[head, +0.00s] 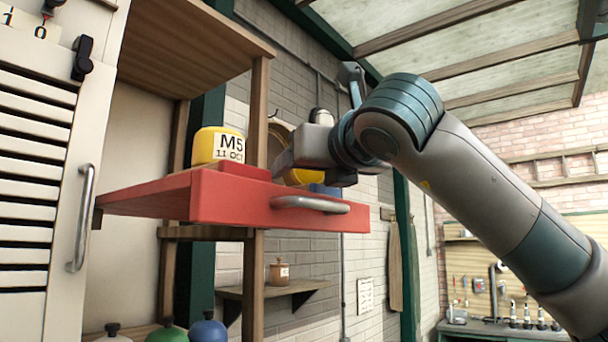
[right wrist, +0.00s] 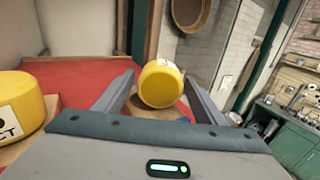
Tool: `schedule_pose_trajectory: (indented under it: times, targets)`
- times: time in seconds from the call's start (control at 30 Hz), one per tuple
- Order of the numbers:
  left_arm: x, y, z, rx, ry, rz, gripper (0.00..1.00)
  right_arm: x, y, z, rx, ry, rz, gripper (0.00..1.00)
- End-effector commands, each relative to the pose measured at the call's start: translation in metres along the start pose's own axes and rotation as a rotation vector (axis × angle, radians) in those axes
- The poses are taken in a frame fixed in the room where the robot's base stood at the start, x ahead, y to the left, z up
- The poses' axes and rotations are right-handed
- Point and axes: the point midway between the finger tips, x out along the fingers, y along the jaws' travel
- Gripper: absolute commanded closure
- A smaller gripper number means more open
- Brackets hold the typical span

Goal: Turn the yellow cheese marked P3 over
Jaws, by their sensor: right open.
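A yellow cheese (right wrist: 160,83) is framed between the two open fingers of my right gripper (right wrist: 158,88) in the right wrist view. A pale label shows at its top edge, but I cannot read its mark. In the head view my right gripper (head: 284,165) is low over the red shelf board, and part of a yellow cheese (head: 303,177) shows beneath it. I cannot tell whether the fingers touch the cheese. Another yellow cheese marked M5 (head: 210,145) stands to the left; a yellow cheese (right wrist: 22,105) with a partly cut-off label also shows in the right wrist view. My left gripper is not in view.
The red board (head: 150,200) has a metal handle (head: 312,205) on its front. A small red block (head: 243,170) and a blue piece (head: 325,189) lie near its front edge. Wooden posts (head: 257,115) and an upper wooden shelf (head: 195,50) stand close to the gripper.

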Motion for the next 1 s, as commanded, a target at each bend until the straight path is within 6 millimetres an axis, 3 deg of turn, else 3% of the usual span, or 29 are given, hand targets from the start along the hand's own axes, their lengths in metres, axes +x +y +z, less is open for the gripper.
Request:
schedule_pose_trajectory:
  times: [0.1, 0.3, 1.0]
  targets:
    - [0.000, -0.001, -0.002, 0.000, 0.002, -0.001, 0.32, 0.000, 0.000, 0.000, 0.000, 0.000, 0.000, 0.36]
    - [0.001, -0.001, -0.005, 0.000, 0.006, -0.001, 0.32, 0.000, 0.000, 0.000, 0.000, 0.000, 0.000, 0.76]
    - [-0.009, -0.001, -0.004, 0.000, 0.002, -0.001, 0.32, -0.001, 0.000, 0.022, 0.001, -0.001, 0.000, 0.76]
